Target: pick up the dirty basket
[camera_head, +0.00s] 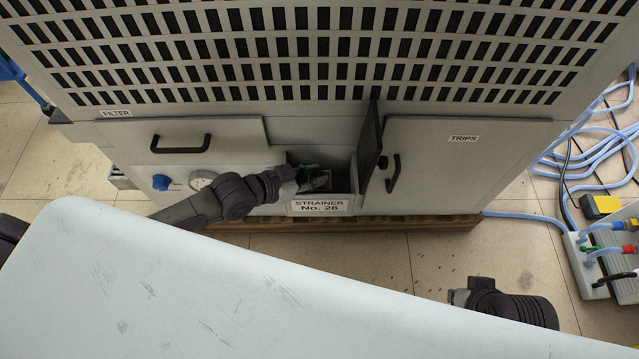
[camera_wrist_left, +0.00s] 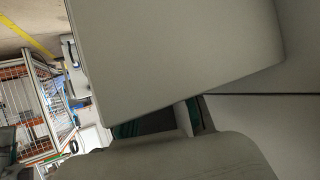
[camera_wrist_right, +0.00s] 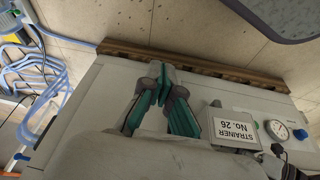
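My left gripper (camera_head: 314,179) reaches into the open strainer compartment, just behind the front plate labelled "STRAINER No. 26" (camera_head: 320,205). No dirty basket can be made out; the gripper and the dark interior hide what is inside. In the left wrist view a large plain grey panel (camera_wrist_left: 175,55) covers the fingertips, so I cannot tell whether they are open or hold anything. My right gripper (camera_wrist_right: 164,78) looks shut and empty, outside the cabinet. In the head view only part of it shows, at the lower right (camera_head: 468,291). The strainer label also shows in the right wrist view (camera_wrist_right: 235,128).
A dark, upright open door (camera_head: 369,140) stands at the compartment's right, beside the "TRIPS" panel (camera_head: 455,165). A blue knob (camera_head: 161,182) and a gauge (camera_head: 203,180) are left. A pale tabletop (camera_head: 200,290) fills the foreground. Blue hoses (camera_head: 590,150) lie at the right.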

